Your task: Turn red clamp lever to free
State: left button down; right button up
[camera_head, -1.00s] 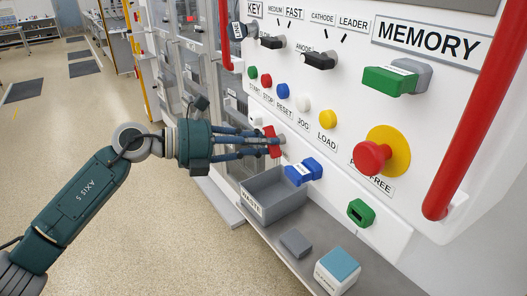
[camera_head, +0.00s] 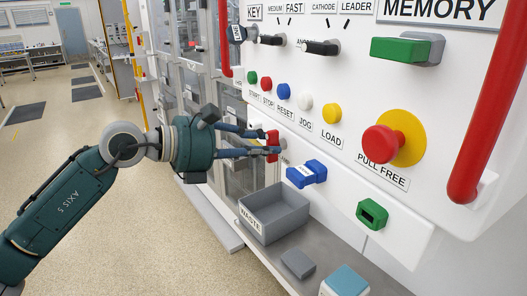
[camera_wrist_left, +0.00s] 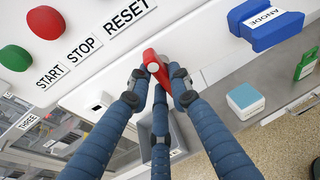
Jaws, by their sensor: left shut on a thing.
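The red clamp lever (camera_head: 272,146) sits on the lower white ledge of the panel, left of the blue block. In the left wrist view the red lever (camera_wrist_left: 152,66) stands between the fingertips, tilted a little. My left gripper (camera_head: 268,142) has its blue fingers closed around the lever; in the left wrist view the fingertips (camera_wrist_left: 157,80) touch it from its sides and below. The lever's base is partly hidden by the fingers. My right gripper is not in view.
A blue labelled block (camera_head: 306,173) and a green socket (camera_head: 372,213) are to the right on the ledge. A grey WASTE bin (camera_head: 273,214) stands below. Push buttons and a large red PULL FREE knob (camera_head: 383,145) are above. Thick red rails flank the panel.

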pick_arm(q)
jog(key=shift+f, duration=0.1)
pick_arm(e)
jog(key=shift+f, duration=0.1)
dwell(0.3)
pick_arm(q)
jog(key=c, duration=1.6)
grip_release()
jog(key=shift+o, duration=0.2)
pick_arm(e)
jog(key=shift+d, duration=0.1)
pick_arm(q)
jog(key=v, duration=1.2)
